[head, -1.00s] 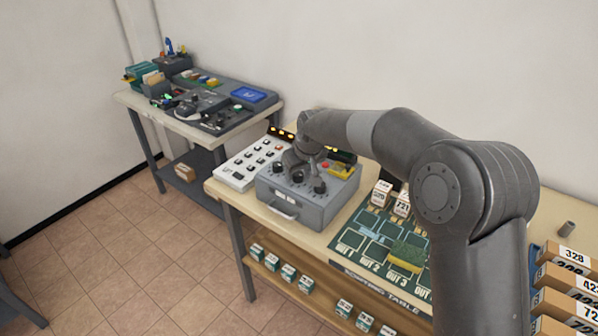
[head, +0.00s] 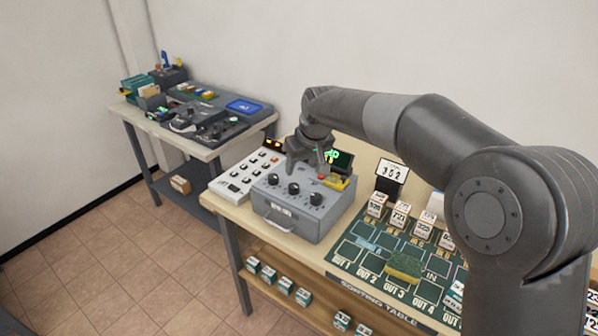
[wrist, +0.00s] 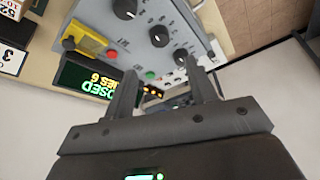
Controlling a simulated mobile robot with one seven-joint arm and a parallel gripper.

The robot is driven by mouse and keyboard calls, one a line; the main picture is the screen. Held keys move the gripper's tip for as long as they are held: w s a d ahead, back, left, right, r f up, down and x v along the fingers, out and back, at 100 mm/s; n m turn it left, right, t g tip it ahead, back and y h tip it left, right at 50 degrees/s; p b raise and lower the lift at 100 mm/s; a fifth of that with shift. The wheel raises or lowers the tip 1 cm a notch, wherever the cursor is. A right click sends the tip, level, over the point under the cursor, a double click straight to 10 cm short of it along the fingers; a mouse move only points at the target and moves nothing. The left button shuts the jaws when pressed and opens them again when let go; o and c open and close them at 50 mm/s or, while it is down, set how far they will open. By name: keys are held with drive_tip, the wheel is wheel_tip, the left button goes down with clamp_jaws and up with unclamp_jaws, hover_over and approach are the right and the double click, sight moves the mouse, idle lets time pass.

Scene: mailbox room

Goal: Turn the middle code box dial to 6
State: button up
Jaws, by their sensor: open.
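The grey code box (head: 300,220) stands on the wooden sorting table, with three black dials in a row on its top. The middle dial (head: 293,188) has a small white mark; it also shows in the wrist view (wrist: 159,36), with the other two dials (wrist: 125,8) (wrist: 180,57) on either side. My gripper (head: 307,169) is above the back of the box, apart from the dials. In the wrist view its two fingers (wrist: 162,85) are spread with nothing between them. The numbers around the dials are too small to read.
A green sorting mat (head: 350,252) with numbered boxes lies to the right. A second table (head: 140,112) stands at back left.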

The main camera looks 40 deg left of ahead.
sight(294, 186)
drive_tip(key=shift+d+r, duration=0.1)
drive_tip(key=shift+r, duration=0.15)
drive_tip(key=shift+n, duration=0.5)
drive_tip(key=x, duration=1.1)
drive_tip(key=shift+s, duration=0.1)
drive_tip(key=shift+c, duration=0.4)
drive_tip(key=shift+d, duration=0.1)
drive_tip(key=c, duration=0.9)
